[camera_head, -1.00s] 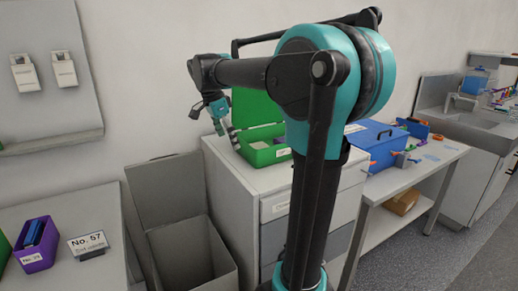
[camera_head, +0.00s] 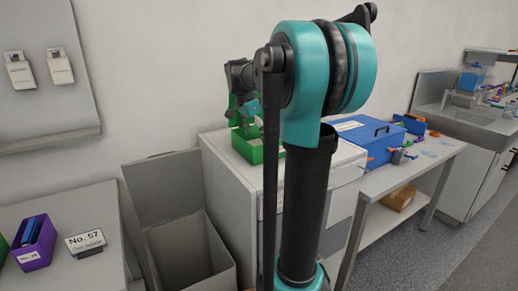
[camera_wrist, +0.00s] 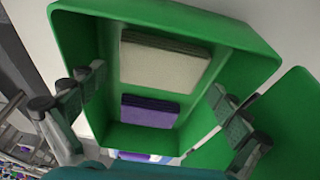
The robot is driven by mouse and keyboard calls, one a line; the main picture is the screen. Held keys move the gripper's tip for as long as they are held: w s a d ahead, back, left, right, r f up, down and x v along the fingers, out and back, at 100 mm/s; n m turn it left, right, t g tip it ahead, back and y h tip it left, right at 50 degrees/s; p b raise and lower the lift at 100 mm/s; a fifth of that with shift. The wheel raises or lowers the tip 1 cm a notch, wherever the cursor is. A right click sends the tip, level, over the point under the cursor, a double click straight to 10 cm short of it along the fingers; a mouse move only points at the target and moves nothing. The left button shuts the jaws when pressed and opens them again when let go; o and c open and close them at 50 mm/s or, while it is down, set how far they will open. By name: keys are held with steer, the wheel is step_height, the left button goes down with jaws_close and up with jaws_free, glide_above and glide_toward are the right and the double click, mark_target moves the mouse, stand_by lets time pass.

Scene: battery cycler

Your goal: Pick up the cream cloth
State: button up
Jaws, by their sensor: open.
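The cream cloth (camera_wrist: 160,62) lies as a folded, flat pile inside the open green box (camera_wrist: 240,32) in the wrist view. A folded purple cloth (camera_wrist: 150,111) lies beside it in the same box. My gripper (camera_wrist: 156,84) is open and empty, its two fingers apart on either side of the picture, with the cloths showing between them. I cannot tell how far the fingertips are above the cloth. In the head view the green box (camera_head: 244,150) stands on the cabinet, partly hidden behind my arm, and my gripper (camera_head: 243,122) is over it. The cloth is hidden there.
The box's green lid (camera_wrist: 285,125) stands open at one side. The white cabinet (camera_head: 232,185) carries the box. A blue case (camera_head: 365,140) stands to the right on a bench. A grey open bin (camera_head: 190,250) stands to the left of the cabinet.

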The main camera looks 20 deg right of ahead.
steer(key=shift+x, duration=1.05)
steer(key=c, duration=0.8)
steer(key=shift+o, duration=0.2)
steer(key=shift+r, duration=0.1)
step_height(320, 180, up, 7)
steer(key=shift+f, duration=0.2)
steer(key=shift+d+r, duration=0.2)
steer(key=shift+d, duration=0.35)
steer(key=w+d, duration=0.3)
steer(key=d, duration=1.1)
steer(key=w+d, duration=0.2)
steer(key=d, duration=1.2)
steer(key=w+d, duration=0.3)
steer(key=d, duration=1.2)
steer(key=shift+w, duration=0.3)
steer(key=shift+f, duration=0.1)
